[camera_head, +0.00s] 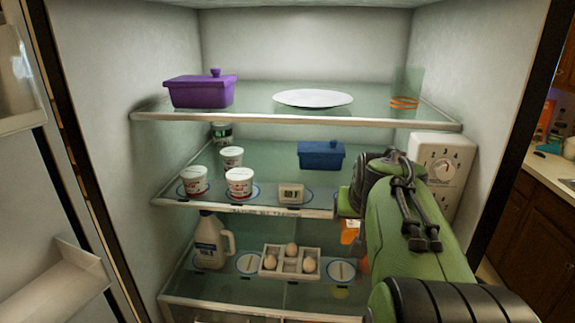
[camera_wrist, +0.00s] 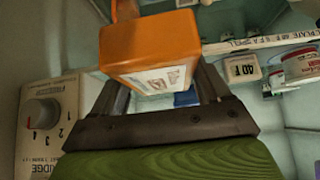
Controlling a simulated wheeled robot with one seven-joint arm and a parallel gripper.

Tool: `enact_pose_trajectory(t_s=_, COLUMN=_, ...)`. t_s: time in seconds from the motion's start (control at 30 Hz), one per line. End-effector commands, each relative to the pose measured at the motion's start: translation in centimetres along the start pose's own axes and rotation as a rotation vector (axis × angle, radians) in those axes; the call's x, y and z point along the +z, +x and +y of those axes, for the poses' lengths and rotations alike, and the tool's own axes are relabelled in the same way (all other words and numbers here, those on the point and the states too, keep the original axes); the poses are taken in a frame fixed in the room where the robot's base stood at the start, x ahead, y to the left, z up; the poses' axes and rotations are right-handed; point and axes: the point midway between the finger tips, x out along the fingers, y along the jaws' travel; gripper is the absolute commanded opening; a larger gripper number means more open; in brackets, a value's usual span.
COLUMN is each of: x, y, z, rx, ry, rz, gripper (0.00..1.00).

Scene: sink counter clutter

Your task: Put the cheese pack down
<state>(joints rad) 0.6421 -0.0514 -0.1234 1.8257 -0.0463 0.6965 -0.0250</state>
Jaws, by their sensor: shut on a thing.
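The cheese pack (camera_wrist: 150,45) is an orange block with a pale printed label, filling the upper middle of the wrist view. My gripper (camera_wrist: 158,88) is shut on it, with a dark finger on either side. In the head view a bit of orange, likely the cheese pack (camera_head: 350,232), shows just below the middle shelf's front edge, left of my green arm. My arm hides the rest of it and most of my gripper there.
The middle shelf (camera_head: 320,212) holds white cups, a small display (camera_head: 291,194) and a blue lidded box (camera_head: 321,155). A dial unit (camera_head: 443,165) is at right. Below are a milk jug (camera_head: 210,240), an egg tray (camera_head: 290,262) and round marked spots (camera_head: 249,263), (camera_head: 341,270).

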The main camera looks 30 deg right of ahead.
Motion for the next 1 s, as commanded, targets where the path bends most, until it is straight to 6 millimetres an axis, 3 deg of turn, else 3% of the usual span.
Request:
enact_pose_trajectory(t_s=0.43, x=-10.4, y=7.7, z=0.0, rx=0.000, ry=0.000, rz=-0.001, gripper=0.31)
enact_pose_trajectory(t_s=0.6, x=-13.2, y=9.9, z=0.0, rx=0.000, ry=-0.001, rz=0.002, gripper=0.31)
enact_pose_trajectory(t_s=0.7, x=-14.1, y=10.8, z=0.0, rx=0.000, ry=0.000, rz=0.000, gripper=0.31)
enact_pose_trajectory(t_s=0.87, x=-12.1, y=13.3, z=0.0, rx=0.000, ry=0.001, rz=-0.002, gripper=0.31)
enact_pose_trajectory(t_s=1.0, x=-11.8, y=13.8, z=0.0, rx=0.000, ry=0.000, rz=0.002, gripper=0.31)
